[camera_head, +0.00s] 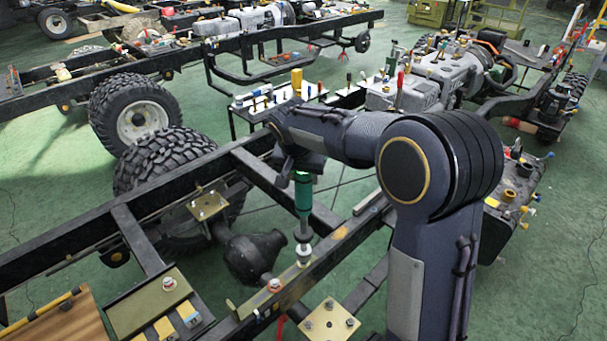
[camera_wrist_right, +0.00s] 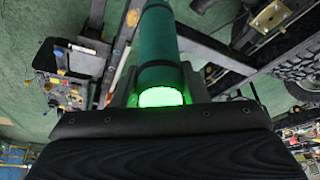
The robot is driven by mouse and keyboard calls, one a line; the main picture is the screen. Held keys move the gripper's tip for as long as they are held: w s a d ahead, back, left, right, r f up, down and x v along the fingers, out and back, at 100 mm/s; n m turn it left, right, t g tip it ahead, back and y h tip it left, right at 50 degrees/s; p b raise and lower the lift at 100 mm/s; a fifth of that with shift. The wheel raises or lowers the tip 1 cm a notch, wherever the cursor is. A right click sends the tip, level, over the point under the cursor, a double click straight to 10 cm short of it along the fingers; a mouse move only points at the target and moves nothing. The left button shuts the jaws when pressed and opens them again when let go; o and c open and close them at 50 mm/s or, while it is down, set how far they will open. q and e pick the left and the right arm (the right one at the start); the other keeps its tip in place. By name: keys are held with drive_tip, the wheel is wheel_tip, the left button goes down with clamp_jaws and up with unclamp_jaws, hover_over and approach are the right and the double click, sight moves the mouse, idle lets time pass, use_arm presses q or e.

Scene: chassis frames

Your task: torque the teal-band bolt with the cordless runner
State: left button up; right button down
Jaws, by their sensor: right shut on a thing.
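My right gripper (camera_head: 303,174) is shut on the cordless runner (camera_head: 303,198), a green cylinder held upright, nose down, over the near chassis rail. The runner's dark lower part ends at a pale ringed piece (camera_head: 304,251) at the rail. I cannot tell whether they touch, or whether that piece is the socket or a bolt head. No teal band can be made out on any bolt. In the right wrist view the runner (camera_wrist_right: 162,48) runs away from the gripper, with a bright green glow at its near end. My left gripper is not in view.
A bolt with a reddish ring (camera_head: 274,285) stands on the rail bracket. An olive tray (camera_head: 140,306) lies at lower left, a brass plate (camera_head: 329,322) at the bottom. The dark axle housing (camera_head: 254,256) and a tyre (camera_head: 160,155) sit left of the runner. Other chassis stand behind.

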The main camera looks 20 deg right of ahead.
sight(303, 185)
drive_tip(key=shift+f+b, duration=1.45)
drive_tip(key=shift+f, duration=0.15)
idle(2.2)
drive_tip(key=shift+s+f, duration=0.1)
drive_tip(key=shift+f, duration=0.1)
idle(1.8)
drive_tip(key=shift+r, duration=0.2)
idle(0.4)
drive_tip(key=shift+r+p, duration=0.95)
drive_tip(key=shift+r, duration=0.6)
